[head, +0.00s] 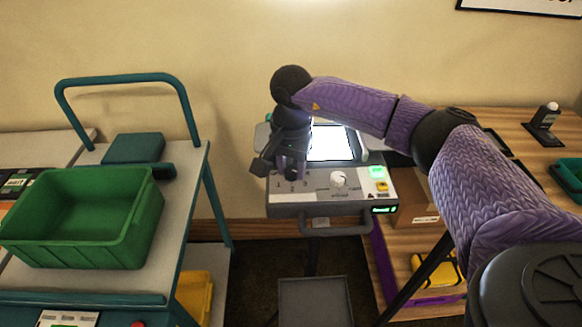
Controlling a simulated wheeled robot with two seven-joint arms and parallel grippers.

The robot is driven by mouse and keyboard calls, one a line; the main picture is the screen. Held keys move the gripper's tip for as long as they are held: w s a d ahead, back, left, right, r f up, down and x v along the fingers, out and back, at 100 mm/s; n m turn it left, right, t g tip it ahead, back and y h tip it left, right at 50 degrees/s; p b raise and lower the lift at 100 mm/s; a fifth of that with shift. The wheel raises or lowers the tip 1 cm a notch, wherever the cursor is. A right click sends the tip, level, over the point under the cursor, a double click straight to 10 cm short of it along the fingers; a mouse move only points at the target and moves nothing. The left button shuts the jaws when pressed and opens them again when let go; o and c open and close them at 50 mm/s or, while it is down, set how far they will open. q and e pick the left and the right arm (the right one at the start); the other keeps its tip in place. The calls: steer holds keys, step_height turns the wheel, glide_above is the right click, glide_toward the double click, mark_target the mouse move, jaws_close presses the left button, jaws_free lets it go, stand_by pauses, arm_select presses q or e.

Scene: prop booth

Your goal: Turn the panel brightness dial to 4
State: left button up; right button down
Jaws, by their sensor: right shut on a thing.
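The panel (320,192) is a grey box with a bright lit screen (331,143) and a light front face. A white round dial (338,180) stands on the face, right of my right gripper and apart from it. Its marks are too small to read. My right gripper (280,168) reaches down over the left part of the panel, above the small printed numbers. It is shut on a control there, which the fingers hide. I cannot tell which control it is or its setting. My left gripper is out of view.
A yellow button (382,187) and a green display (383,209) sit at the panel's right. A handle (335,229) juts from its front. A cart with a green bin (82,217) stands left. A wooden table (502,128) stands right, behind my right arm.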

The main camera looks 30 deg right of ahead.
mark_target(292, 169)
steer(key=n+b, duration=0.1)
steer(key=n, duration=0.3)
steer(key=shift+n+b, duration=0.3)
steer(key=shift+n, duration=1.9)
steer(key=shift+c, duration=1.6)
jaws_free()
steer(key=shift+r, duration=0.15)
step_height(292, 169, up, 10)
steer(key=p, duration=0.2)
